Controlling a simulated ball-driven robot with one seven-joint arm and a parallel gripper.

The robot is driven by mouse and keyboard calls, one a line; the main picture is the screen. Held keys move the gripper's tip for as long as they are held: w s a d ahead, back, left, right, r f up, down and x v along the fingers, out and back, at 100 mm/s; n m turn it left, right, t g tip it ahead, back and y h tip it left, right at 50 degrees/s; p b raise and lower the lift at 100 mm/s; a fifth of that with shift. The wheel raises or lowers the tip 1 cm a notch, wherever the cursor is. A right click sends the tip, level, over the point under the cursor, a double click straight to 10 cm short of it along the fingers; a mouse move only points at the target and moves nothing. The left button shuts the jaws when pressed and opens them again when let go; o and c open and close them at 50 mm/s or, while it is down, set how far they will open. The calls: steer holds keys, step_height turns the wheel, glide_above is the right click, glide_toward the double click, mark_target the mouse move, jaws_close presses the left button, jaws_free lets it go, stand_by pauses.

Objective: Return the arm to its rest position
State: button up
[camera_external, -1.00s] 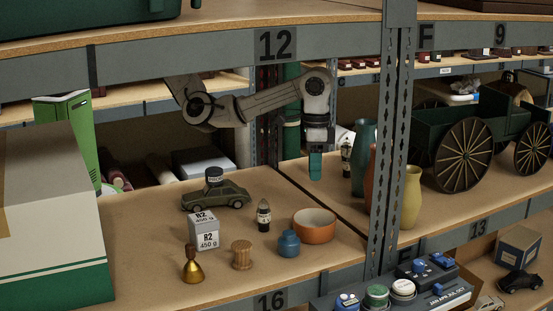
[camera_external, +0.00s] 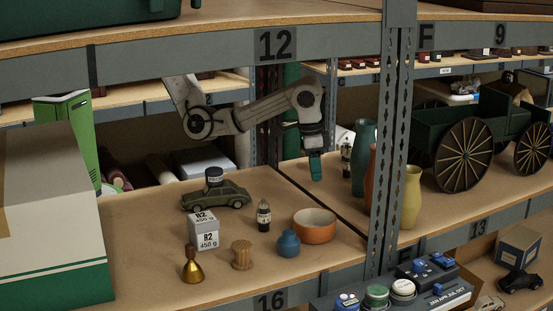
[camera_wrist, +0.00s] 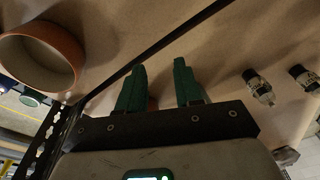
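My gripper (camera_external: 315,167) hangs down over the shelf, behind the orange bowl, with its green fingers pointing at the shelf board. In the wrist view my gripper (camera_wrist: 160,85) shows two green fingers spread apart with nothing between them. My arm comes in from the upper left under the beam marked 12 and bends down at the elbow. The orange bowl (camera_external: 315,226) stands in front of the gripper, apart from it; it also shows at the upper left of the wrist view (camera_wrist: 70,55).
Tall vases (camera_external: 411,196) and a perforated upright post (camera_external: 390,150) are right of the gripper.

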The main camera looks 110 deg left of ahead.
steer(key=shift+y, duration=0.4)
steer(key=s+a+f, duration=0.2)
steer(key=s+a, duration=0.1)
steer(key=s+a+f+p, duration=0.1)
steer(key=s+a, duration=0.1)
steer(key=shift+a, duration=0.15)
steer(key=shift+m, duration=0.5)
steer(key=s, duration=0.2)
steer(key=s+a+f, duration=0.1)
steer(key=s, duration=0.1)
steer(key=s+a+f+p, duration=0.1)
steer(key=s, duration=0.1)
steer(key=shift+a, duration=0.15)
steer(key=shift+m+h, duration=0.3)
steer(key=shift+m, duration=0.2)
steer(key=s, duration=0.3)
steer(key=s+f+p, duration=0.1)
steer(key=s, duration=0.5)
steer(key=shift+s+d+f+p, duration=0.1)
steer(key=shift+d+f+p, duration=0.15)
steer(key=shift+p, duration=0.05)
steer(key=s+d, duration=0.1)
steer(key=s, duration=0.3)
steer(key=s+d+m, duration=0.1)
steer(key=s, duration=0.4)
steer(key=s+d+m+h, duration=0.1)
steer(key=s, duration=0.4)
steer(key=shift+p, duration=0.35)
